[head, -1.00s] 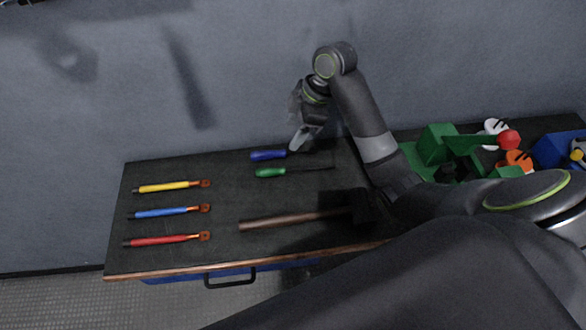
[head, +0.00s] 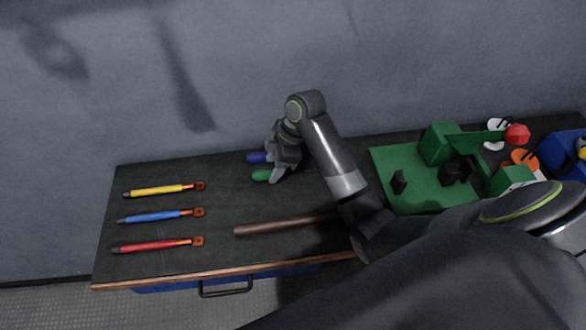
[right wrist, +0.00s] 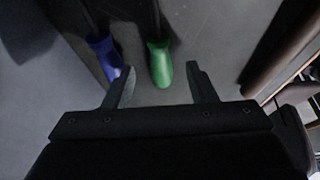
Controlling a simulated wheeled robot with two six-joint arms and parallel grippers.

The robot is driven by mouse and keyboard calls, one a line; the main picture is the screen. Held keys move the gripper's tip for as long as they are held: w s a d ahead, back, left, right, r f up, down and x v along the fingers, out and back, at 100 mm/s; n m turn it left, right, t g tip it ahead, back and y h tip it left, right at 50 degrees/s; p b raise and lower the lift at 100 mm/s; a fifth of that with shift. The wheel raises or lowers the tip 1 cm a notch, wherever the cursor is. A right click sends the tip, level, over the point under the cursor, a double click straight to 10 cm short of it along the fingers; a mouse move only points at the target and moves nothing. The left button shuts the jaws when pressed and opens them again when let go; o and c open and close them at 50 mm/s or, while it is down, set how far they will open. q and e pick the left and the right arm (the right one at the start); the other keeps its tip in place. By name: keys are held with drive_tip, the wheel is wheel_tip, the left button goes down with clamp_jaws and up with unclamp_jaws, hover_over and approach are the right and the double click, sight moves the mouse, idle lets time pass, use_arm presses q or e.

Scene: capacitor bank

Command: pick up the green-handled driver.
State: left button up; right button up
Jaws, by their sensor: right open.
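The green-handled driver (head: 262,175) lies on the dark bench top, its handle showing left of my right gripper (head: 275,176) in the head view; its shaft is hidden there by the gripper. In the right wrist view the green handle (right wrist: 160,64) lies between and just beyond the two fingertips of my open right gripper (right wrist: 160,80), apparently untouched. A blue-handled driver (head: 257,157) lies beside it, farther back; in the right wrist view its handle (right wrist: 108,58) is close to the left fingertip. My left gripper is not in view.
A hammer with a brown handle (head: 285,223) lies nearer the bench front. Yellow (head: 153,191), blue (head: 150,216) and red (head: 150,246) handled tools lie at the left. A green fixture (head: 415,185) stands at right. Bare bench top lies between the left tools and the drivers.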

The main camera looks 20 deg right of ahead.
drive_tip(key=shift+x, duration=1.15)
clamp_jaws()
drive_tip(key=shift+r, duration=0.1)
